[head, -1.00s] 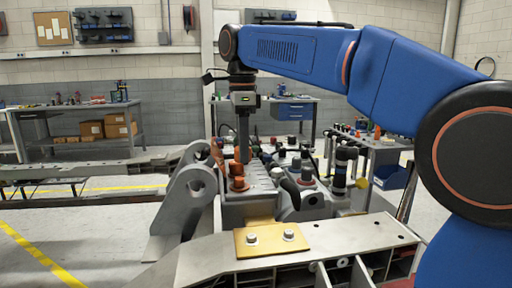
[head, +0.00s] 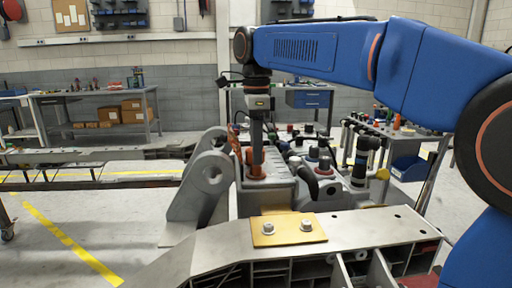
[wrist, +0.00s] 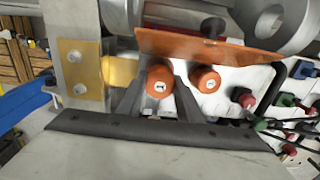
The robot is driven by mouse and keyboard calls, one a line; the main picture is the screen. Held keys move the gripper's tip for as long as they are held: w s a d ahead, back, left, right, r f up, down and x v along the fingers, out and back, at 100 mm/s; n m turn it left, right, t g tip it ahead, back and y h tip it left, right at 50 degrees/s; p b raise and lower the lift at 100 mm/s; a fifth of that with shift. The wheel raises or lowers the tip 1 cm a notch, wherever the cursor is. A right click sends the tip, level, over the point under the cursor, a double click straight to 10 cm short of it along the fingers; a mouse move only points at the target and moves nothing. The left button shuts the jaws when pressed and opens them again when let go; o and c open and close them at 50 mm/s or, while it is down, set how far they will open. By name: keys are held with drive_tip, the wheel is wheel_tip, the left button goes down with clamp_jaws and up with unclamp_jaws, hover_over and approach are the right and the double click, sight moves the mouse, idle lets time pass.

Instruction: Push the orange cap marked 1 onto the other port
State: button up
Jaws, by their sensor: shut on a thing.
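Two orange round caps show in the wrist view. One cap (wrist: 160,84) sits between the two fingers of my gripper (wrist: 158,100), which is shut on it. The other orange cap (wrist: 206,79) stands beside it on the right, outside the fingers. Each has a small white mark on its top, too small to read surely. In the head view my gripper (head: 257,147) points straight down at the caps (head: 257,171) on the pale block, left of the dark fittings. The fingers partly hide the caps there. The other port cannot be made out, nor whether the held cap is seated.
An orange plate (wrist: 210,46) runs close beside the caps. A yellow plate with two bolts (head: 289,229) lies in front. Dark fittings and hoses (head: 318,160) crowd the right side.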

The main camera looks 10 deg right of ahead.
drive_tip(key=shift+f, duration=0.2)
idle(0.5)
drive_tip(key=shift+f, duration=0.9)
drive_tip(key=shift+f, duration=0.6)
drive_tip(key=o, duration=1.4)
drive_tip(key=shift+c, duration=0.2)
drive_tip(key=shift+r, duration=0.1)
drive_tip(key=shift+r, duration=2.95)
